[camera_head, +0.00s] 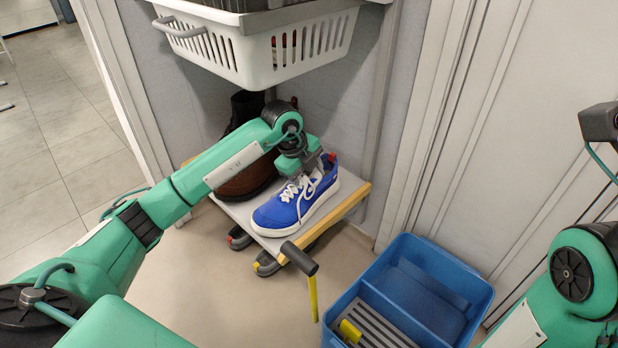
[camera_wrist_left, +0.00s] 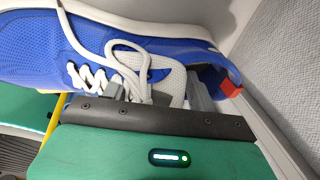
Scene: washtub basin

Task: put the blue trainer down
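The blue trainer (camera_head: 288,208), with white sole and laces, is at the front of a low grey-topped board with a wooden edge (camera_head: 345,207). It looks level; I cannot tell whether its sole touches the board. My left gripper (camera_head: 305,178) comes down on its upper from above. In the left wrist view the trainer (camera_wrist_left: 35,50) fills the top, and the fingers of my left gripper (camera_wrist_left: 158,92) stand either side of its laced tongue, closed on it. The finger tips are partly hidden. The fingers of my right gripper are out of view.
A brown boot (camera_head: 245,182) stands just behind the trainer, partly hidden by my arm. A white basket (camera_head: 258,55) hangs above. A blue divided tub (camera_head: 478,293) stands at the lower right. A dark-ended yellow handle (camera_head: 312,290) rises before the board. Walls close off the back and right.

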